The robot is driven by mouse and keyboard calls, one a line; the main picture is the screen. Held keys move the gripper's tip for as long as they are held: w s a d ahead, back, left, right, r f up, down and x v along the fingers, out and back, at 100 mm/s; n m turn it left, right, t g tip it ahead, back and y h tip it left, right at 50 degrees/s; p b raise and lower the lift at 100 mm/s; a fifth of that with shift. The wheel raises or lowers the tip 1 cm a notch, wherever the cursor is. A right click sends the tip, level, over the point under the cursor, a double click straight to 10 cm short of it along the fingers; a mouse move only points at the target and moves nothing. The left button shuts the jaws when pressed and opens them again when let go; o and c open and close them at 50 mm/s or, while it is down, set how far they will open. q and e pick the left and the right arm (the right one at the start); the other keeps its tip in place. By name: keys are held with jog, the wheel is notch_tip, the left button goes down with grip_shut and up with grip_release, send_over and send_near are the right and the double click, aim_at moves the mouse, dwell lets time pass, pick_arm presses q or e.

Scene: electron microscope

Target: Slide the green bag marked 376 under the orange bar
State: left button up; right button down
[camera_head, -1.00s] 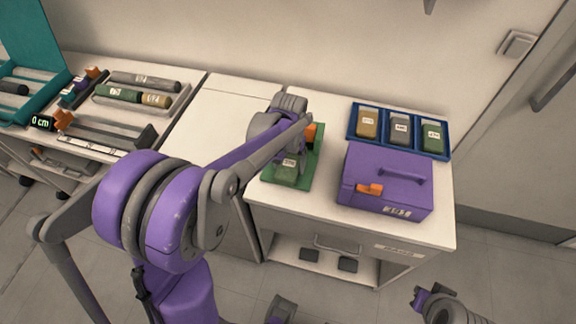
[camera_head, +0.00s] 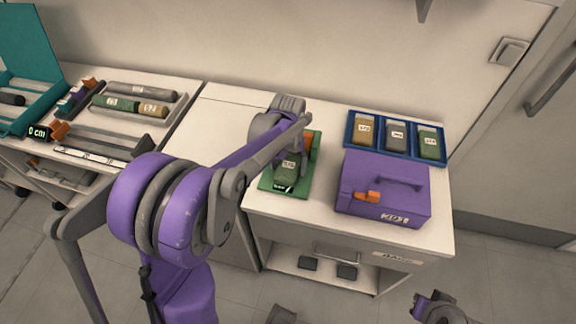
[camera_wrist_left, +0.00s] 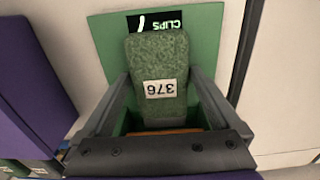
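The green bag marked 376 (camera_head: 289,168) lies on a green board (camera_head: 297,189), with its label readable in the left wrist view (camera_wrist_left: 160,90). My left gripper (camera_wrist_left: 158,76) has a finger along each side of the bag and appears closed on it. The orange bar (camera_head: 308,143) is at the far end of the board, partly hidden by my arm. In the left wrist view, a strip of orange (camera_wrist_left: 165,131) shows at the bag's end near the gripper base. My right gripper (camera_head: 428,302) is low at the right, away from the table; its opening is unclear.
A purple case (camera_head: 384,188) stands right of the board. Behind it a blue tray (camera_head: 351,134) holds three labelled bags. A cart with tubes (camera_head: 130,104) and a teal case (camera_head: 28,50) is at the left. White worktop left of the board is clear.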

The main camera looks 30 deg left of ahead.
aim_at(288, 166)
pick_arm(q)
notch_tip(288, 166, up, 11)
jog(key=shift+p, duration=0.4)
jog(key=shift+f, duration=0.1)
dwell(0.5)
